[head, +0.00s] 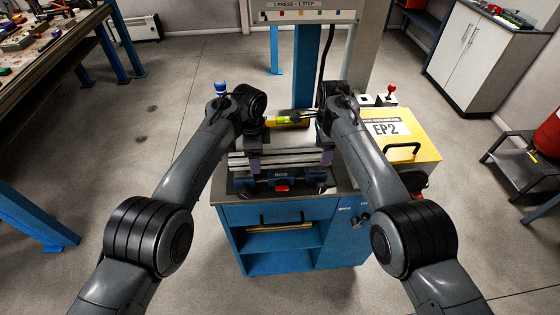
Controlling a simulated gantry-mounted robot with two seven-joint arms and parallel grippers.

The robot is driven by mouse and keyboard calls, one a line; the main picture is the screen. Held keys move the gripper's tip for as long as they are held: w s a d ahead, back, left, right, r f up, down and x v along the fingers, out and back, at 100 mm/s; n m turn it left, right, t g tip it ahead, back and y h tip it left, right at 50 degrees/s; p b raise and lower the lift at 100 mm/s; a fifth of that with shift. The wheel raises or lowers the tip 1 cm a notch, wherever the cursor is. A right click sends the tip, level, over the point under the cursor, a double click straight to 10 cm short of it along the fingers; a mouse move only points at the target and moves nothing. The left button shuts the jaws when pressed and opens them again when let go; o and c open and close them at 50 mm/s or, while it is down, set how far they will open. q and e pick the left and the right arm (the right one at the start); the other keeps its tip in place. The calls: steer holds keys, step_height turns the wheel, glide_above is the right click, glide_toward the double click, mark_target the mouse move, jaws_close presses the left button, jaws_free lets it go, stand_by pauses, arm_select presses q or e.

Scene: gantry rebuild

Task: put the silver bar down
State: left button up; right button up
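The silver bar (289,157) is long and lies level, left to right, above the blue fixture (280,179) on the workbench. My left gripper (254,163) points down at the bar left of its middle, with a purple finger on its near side. My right gripper (327,158) points down at the bar's right end, also with a purple finger in front. Both grippers look shut on the bar; their far fingers are hidden. I cannot tell whether the bar touches the fixture.
A yellow tool (288,121) lies behind the bar. A yellow box marked EP2 (400,138) with a black handle stands close on the right. The blue bench (240,214) has an open shelf below. A cluttered table (60,45) is at the far left.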

steer(key=shift+s+f, duration=0.15)
steer(key=shift+f, duration=0.45)
arm_select(q)
steer(key=shift+s+f, duration=0.1)
arm_select(e)
steer(key=shift+s+f, duration=0.1)
steer(key=shift+s, duration=0.1)
arm_select(q)
steer(key=r, duration=0.7)
steer(key=shift+w+r, duration=0.2)
steer(key=shift+w, duration=0.1)
steer(key=shift+r, duration=0.4)
arm_select(e)
steer(key=shift+r, duration=0.2)
arm_select(q)
steer(key=shift+s, duration=0.15)
arm_select(e)
steer(key=shift+r, duration=0.6)
steer(key=shift+w+r, duration=0.2)
steer(key=shift+r, duration=3.7)
arm_select(q)
steer(key=shift+s, duration=0.1)
